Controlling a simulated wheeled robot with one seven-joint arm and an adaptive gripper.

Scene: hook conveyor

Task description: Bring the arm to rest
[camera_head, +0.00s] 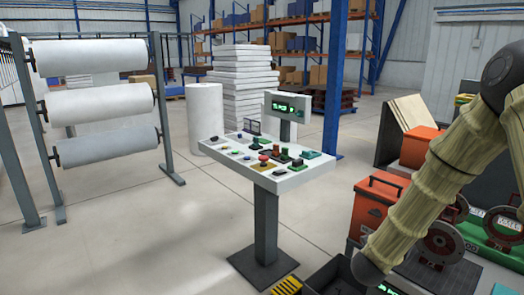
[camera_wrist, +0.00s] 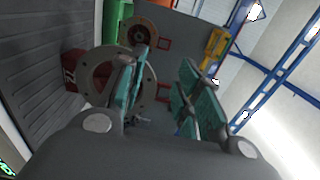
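My arm (camera_head: 420,195), in a beige ribbed sleeve with dark joints, crosses the right side of the head view and slopes down to the lower middle. My gripper is outside the head view. In the wrist view my gripper (camera_wrist: 163,92) shows two fingers with teal pads. The fingers stand apart with a gap between them, and nothing is held. Behind the fingers are a round grey ring (camera_wrist: 98,78) and a smaller reddish-brown disc (camera_wrist: 138,32); neither appears to be gripped.
A control console (camera_head: 265,160) with buttons and a screen stands in the middle. Orange boxes (camera_head: 376,205) and round dark-red-rimmed devices (camera_head: 443,243) crowd the right, close to my arm. White rolls (camera_head: 92,103) hang on a rack at left. The floor at lower left is clear.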

